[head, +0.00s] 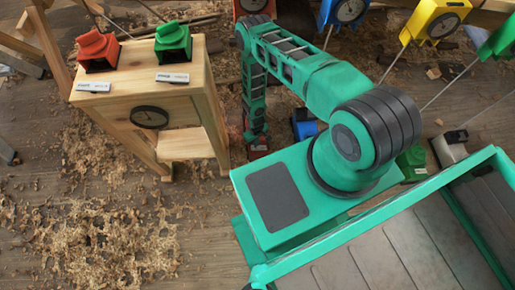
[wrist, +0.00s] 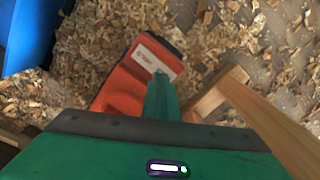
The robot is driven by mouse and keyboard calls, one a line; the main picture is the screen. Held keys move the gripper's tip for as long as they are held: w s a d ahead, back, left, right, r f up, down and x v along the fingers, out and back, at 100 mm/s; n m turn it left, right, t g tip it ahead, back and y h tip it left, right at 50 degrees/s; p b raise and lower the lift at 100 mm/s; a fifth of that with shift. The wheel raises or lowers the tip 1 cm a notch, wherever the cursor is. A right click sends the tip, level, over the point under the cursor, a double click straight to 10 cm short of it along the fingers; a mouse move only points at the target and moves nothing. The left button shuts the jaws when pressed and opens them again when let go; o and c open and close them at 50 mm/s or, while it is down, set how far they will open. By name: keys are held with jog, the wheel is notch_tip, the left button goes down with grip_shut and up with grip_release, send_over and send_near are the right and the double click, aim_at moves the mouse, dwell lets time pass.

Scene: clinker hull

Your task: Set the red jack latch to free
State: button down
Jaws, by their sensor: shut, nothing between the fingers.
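The red jack (wrist: 118,92) sits low among wood shavings on the floor, an orange-red body with a dark end and a white label (wrist: 153,62). The label's text is too small to read. In the head view, only a little of the red jack (head: 258,145) shows below my arm. My gripper (wrist: 162,98) is shut and empty. Its green fingers point down over the jack, beside the label, and hide part of it. I cannot tell whether they touch it. I cannot make out the latch or its setting.
A wooden stand (head: 135,100) at left bears a red block (head: 97,50) and a green block (head: 173,43). A wooden leg (wrist: 235,95) stands close right of the jack. A blue thing (wrist: 30,35) is at left. Dial boxes, including a yellow one (head: 435,20), line the back.

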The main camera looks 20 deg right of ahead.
jog(key=shift+f, duration=1.5)
dwell(0.8)
jog(key=shift+r, duration=3.55)
jog(key=shift+s, duration=0.1)
